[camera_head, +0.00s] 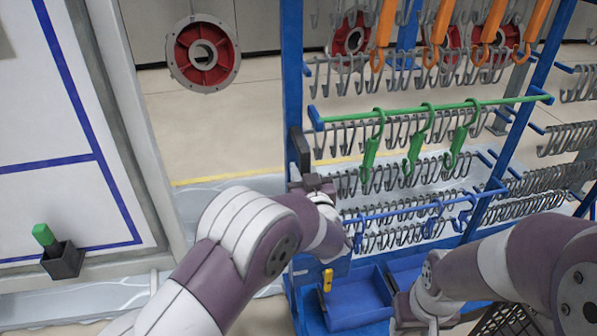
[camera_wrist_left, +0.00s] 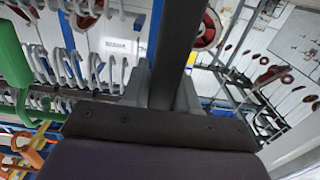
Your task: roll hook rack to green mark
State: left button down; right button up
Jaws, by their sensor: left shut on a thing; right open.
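The blue hook rack (camera_head: 293,80) stands in the middle and right of the head view, with rows of grey hooks, orange hooks and a green bar (camera_head: 440,106) bearing green hooks. A dark upright handle (camera_head: 300,150) is on its left post. My left gripper (camera_head: 312,183) is at that handle and shut on it; in the left wrist view the dark bar (camera_wrist_left: 176,50) runs between the fingers. My right gripper (camera_head: 415,312) is low in front of the rack by the blue bins, open, its fingers hard to make out. I see no green floor mark.
A whiteboard (camera_head: 60,130) with a green-topped marker in a black holder (camera_head: 62,260) stands at the left. A yellow floor line (camera_head: 225,177) runs behind the rack. Blue bins (camera_head: 355,297) sit at its base. A red-and-grey round part (camera_head: 203,53) hangs behind.

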pick_arm(q)
jog(key=c, duration=1)
grip_release()
jog(key=shift+a, duration=0.1)
jog(key=shift+o, duration=0.2)
jog(key=v, duration=1.2)
jog(key=shift+s, duration=0.35)
